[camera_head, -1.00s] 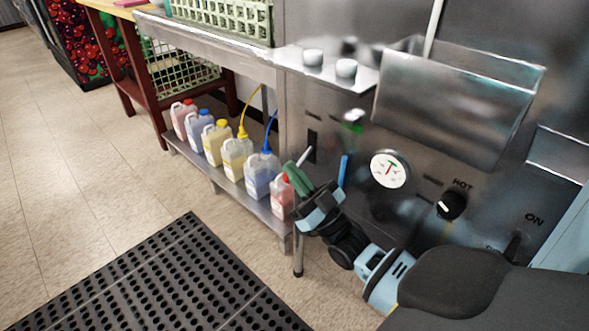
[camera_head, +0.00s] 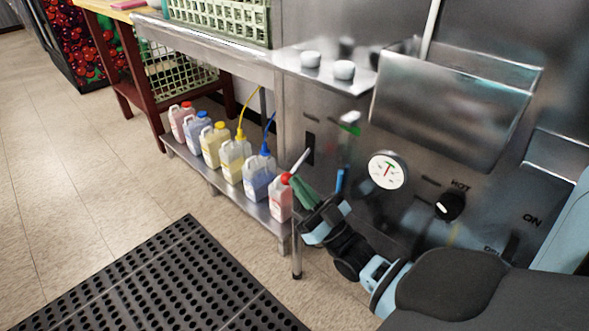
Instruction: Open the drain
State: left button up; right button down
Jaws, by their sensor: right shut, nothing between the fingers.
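A pale lever (camera_head: 300,160) slants down to the left from a dark upright slot (camera_head: 310,148) in the steel front of the machine. A red ball shows at its lower end, close to a white jug behind, so I cannot fully tell the two apart. I take this lever to be the drain handle; no label for it is readable. My right gripper (camera_head: 302,192) is shut and empty, with its green fingertips just below and right of the lever's red end. I cannot tell whether they touch. My left gripper is not in view.
Several jugs (camera_head: 233,160) stand on a low steel shelf (camera_head: 219,187) left of my gripper. A round gauge (camera_head: 387,170) and a black HOT knob (camera_head: 450,206) are on the panel to the right. A black perforated mat (camera_head: 160,285) lies on the floor.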

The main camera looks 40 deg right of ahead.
jog(key=shift+v, duration=2.7)
